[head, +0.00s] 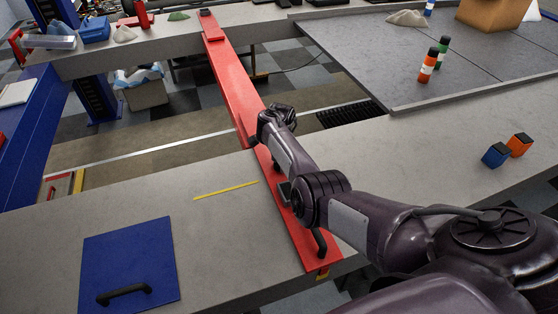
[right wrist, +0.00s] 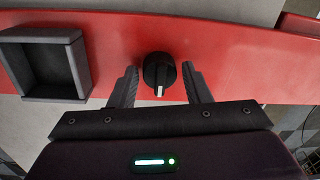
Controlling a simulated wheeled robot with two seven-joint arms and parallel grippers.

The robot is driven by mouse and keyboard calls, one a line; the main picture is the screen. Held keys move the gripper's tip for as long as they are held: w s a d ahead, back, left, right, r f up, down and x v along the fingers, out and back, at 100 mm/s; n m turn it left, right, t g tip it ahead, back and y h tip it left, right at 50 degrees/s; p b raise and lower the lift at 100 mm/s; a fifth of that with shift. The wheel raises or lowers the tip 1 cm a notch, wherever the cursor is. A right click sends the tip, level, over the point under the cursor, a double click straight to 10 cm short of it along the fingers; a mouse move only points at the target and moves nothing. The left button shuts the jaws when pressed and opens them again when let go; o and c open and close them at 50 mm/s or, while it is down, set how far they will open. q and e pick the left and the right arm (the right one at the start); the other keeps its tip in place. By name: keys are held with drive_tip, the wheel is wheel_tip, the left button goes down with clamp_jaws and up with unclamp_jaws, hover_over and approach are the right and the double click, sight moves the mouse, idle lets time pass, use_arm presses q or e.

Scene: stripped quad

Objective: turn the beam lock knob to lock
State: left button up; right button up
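The red beam (head: 239,90) spans the gap between the near and far grey counters. The black beam lock knob (right wrist: 159,72) sits on the beam in the right wrist view, with a pale pointer mark towards the gripper. My right gripper (right wrist: 160,88) is open, one finger on each side of the knob, with visible gaps on both sides. In the head view my right gripper (head: 272,122) is over the near part of the beam and hides the knob. My left gripper is not in view.
A black square open box (right wrist: 42,64) stands on the beam left of the knob. A blue panel with a black handle (head: 130,262) lies on the near counter. Blue (head: 496,155) and orange (head: 519,145) blocks stand at right. The counter around the yellow line (head: 226,190) is clear.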

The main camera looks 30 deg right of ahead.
drive_tip(key=shift+o, duration=0.9)
drive_tip(key=r, duration=0.7)
drive_tip(key=shift+s+r, duration=0.2)
drive_tip(key=shift+r, duration=0.2)
